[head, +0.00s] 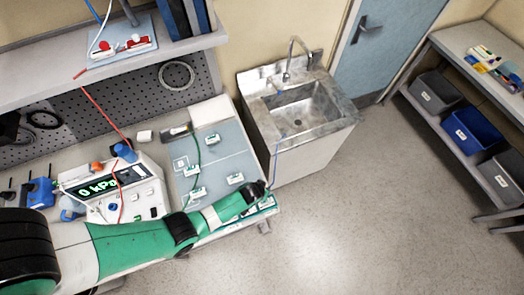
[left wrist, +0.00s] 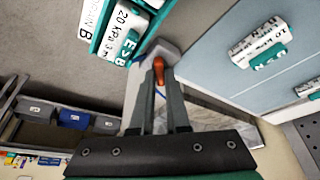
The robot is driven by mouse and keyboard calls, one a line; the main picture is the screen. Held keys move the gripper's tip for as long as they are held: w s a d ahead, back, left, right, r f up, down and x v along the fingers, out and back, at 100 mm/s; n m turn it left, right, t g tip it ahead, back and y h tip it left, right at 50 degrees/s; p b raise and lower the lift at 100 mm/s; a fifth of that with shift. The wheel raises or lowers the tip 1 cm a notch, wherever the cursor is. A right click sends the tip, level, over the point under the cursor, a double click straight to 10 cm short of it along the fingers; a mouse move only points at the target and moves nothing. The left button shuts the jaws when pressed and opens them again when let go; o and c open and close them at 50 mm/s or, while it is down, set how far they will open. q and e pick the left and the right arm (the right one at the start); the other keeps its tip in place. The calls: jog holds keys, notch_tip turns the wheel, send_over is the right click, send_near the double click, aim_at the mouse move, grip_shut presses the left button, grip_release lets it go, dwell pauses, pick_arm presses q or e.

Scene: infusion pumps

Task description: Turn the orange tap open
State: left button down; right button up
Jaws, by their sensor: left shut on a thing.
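The orange tap (left wrist: 158,70) shows in the left wrist view between the fingertips of my left gripper (left wrist: 158,76), beside a grey block at the bench corner. The fingers are shut on it. In the head view my left gripper (head: 264,189) is at the right front corner of the blue-grey mat, and the arm and gripper hide the tap there. How far the tap is turned cannot be told. My right gripper is not in view.
Labelled modules (left wrist: 258,42) lie on the mat (head: 222,150). A pressure gauge box (head: 112,186) reading 0 kPa stands at left. A sink (head: 306,106) stands behind the gripper, with a thin blue tube hanging toward it. Floor to the right is clear.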

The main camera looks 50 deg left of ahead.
pick_arm(q)
jog(key=shift+n+g+y+b, duration=0.3)
jog(key=shift+n+b, duration=0.1)
jog(key=shift+n, duration=0.6)
jog(key=c, duration=0.9)
grip_release()
